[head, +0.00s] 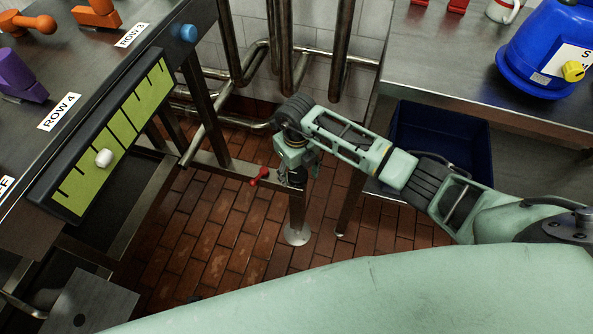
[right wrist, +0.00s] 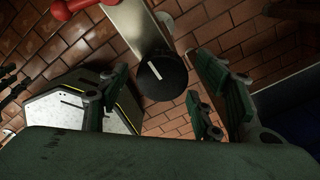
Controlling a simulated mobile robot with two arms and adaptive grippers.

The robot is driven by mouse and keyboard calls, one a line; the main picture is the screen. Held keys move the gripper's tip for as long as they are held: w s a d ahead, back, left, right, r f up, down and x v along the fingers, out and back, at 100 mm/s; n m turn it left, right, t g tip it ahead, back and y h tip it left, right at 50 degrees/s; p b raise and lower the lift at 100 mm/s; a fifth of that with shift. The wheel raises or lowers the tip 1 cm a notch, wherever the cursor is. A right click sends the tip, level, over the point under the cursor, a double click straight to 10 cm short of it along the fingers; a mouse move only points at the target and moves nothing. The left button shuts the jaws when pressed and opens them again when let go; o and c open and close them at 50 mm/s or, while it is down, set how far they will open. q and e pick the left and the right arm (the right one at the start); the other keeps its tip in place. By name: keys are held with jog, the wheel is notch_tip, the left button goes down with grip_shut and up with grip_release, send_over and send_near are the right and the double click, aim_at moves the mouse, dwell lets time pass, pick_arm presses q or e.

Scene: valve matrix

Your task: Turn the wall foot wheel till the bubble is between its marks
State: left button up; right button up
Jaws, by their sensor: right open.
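The level gauge (head: 125,120) is a long yellow-green strip with black marks in a dark frame on the table's edge. Its white bubble (head: 104,158) sits off the middle, toward the lower-left end. The foot wheel is a dark round knob (head: 297,177) on a table leg, partly hidden by my right gripper in the head view. In the right wrist view the wheel (right wrist: 162,76) shows as a black disc with a white line. My right gripper (head: 300,163) is open above it, with a finger on each side (right wrist: 155,100) and visible gaps. My left gripper is not in view.
A red handle (head: 260,175) sticks out beside the leg; it also shows in the right wrist view (right wrist: 72,8). Metal pipes (head: 288,60) run behind. A dark blue bin (head: 440,140) stands under the right table. The brick floor (head: 215,235) between the tables is clear.

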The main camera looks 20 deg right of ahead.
jog(key=c, duration=1.1)
jog(key=shift+n, duration=0.9)
jog(key=n+b, duration=0.2)
jog(key=n, duration=0.3)
jog(key=shift+s+f, duration=0.1)
jog(key=n+b, duration=0.2)
jog(key=n, duration=0.2)
jog(key=shift+s, duration=0.1)
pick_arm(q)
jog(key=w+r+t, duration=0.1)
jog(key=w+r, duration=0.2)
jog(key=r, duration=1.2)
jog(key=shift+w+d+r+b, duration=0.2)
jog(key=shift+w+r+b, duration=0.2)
pick_arm(e)
jog(key=shift+s+a+n, duration=0.1)
jog(key=shift+n, duration=0.7)
